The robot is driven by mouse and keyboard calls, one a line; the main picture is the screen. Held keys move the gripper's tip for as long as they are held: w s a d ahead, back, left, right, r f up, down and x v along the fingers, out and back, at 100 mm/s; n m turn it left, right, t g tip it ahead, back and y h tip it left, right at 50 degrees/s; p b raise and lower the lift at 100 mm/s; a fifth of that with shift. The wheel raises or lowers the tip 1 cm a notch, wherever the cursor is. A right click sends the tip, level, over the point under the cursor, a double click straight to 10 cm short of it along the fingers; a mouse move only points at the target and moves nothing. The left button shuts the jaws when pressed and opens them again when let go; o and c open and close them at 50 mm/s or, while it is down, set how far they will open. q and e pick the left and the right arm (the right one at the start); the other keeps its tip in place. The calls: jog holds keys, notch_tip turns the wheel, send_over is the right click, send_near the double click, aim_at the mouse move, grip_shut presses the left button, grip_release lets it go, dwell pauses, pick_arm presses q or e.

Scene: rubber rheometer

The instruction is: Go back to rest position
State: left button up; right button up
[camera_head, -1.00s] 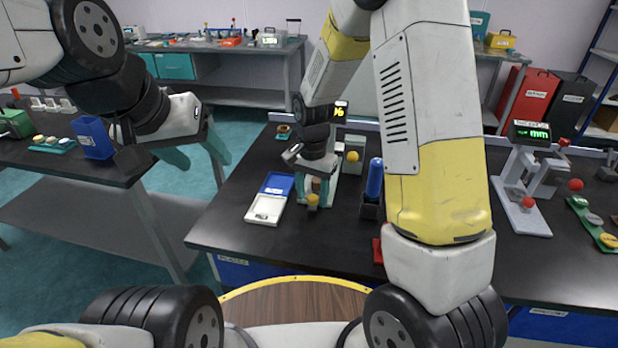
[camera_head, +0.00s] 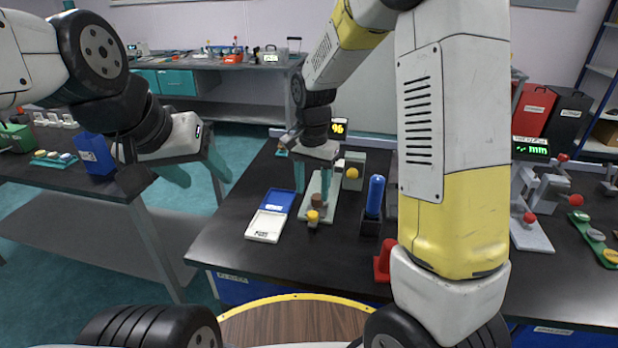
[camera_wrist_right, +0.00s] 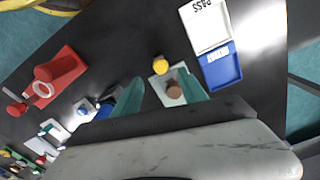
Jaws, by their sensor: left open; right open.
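My right gripper (camera_head: 312,188) is open above a grey bench device (camera_head: 330,213) with a yellow knob (camera_head: 313,216). Its teal fingers are apart. A brown cylinder (camera_head: 317,201) stands on the device between or below the fingers, and it also shows in the right wrist view (camera_wrist_right: 173,90); nothing appears gripped. My left gripper (camera_head: 198,165) is open and empty, its teal fingers spread over the gap right of the left bench. My right forearm hides part of the middle bench.
A white and blue tray (camera_head: 266,223) lies left of the device. A blue cylinder in a black holder (camera_head: 372,222) and a red object (camera_head: 383,262) stand to its right. A blue box (camera_head: 95,153) sits on the left bench. Black bench top is clear at the front left.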

jog(key=s+d+r+n+t+y, duration=0.1)
jog(key=s+d+r+n+t, duration=0.2)
jog(key=s+r, duration=0.5)
jog(key=s+d+r+n+t+y, duration=0.1)
jog(key=s+d+r+n+t, duration=0.2)
jog(key=s+d+r, duration=0.3)
jog(key=s+r, duration=0.2)
jog(key=s, duration=0.2)
jog(key=shift+r+n, duration=0.35)
jog(key=shift+n, duration=0.05)
jog(key=shift+s, duration=0.1)
dwell(0.9)
